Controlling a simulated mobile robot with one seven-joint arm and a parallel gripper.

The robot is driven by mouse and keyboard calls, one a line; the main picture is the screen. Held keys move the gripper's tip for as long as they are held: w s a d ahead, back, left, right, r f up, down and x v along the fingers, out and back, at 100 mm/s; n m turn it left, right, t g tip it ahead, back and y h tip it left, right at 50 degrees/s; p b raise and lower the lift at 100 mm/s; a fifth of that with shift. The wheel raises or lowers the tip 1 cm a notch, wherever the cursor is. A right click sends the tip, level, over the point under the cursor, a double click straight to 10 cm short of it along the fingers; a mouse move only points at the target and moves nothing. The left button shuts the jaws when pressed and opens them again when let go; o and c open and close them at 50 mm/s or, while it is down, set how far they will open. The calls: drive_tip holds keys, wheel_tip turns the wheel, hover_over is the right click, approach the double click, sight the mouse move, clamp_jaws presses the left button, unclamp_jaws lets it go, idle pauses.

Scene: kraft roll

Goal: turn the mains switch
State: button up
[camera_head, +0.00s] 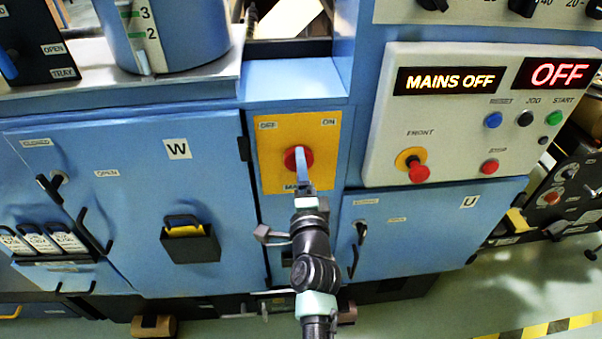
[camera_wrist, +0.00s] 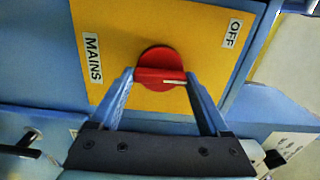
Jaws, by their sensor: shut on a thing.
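The mains switch is a round red knob (camera_head: 292,158) on a yellow plate (camera_head: 325,150) in the middle of the head view. The plate reads OFF at top left, ON at top right and MAINS below. My gripper (camera_head: 300,160) is at the knob and hides part of it. In the wrist view the red knob (camera_wrist: 158,58) sits between my two blue fingers (camera_wrist: 160,78), shut on its raised bar. The bar's white mark lies at the right, below the OFF label's direction. The ON label is hidden there.
A grey control panel (camera_head: 450,130) at right shows MAINS OFF and OFF in lit letters. It carries a red emergency button (camera_head: 418,171) and several small buttons. Blue doors with handles flank the plate: W (camera_head: 130,210) at left, U (camera_head: 440,225) at right.

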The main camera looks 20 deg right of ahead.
drive_tip(key=shift+n+b, duration=1.55)
drive_tip(key=shift+n, duration=2.65)
drive_tip(key=o, duration=1.2)
drive_tip(key=shift+s, duration=0.1)
drive_tip(key=v, duration=1.2)
drive_tip(key=shift+s+a, duration=0.15)
drive_tip(key=shift+s, duration=0.25)
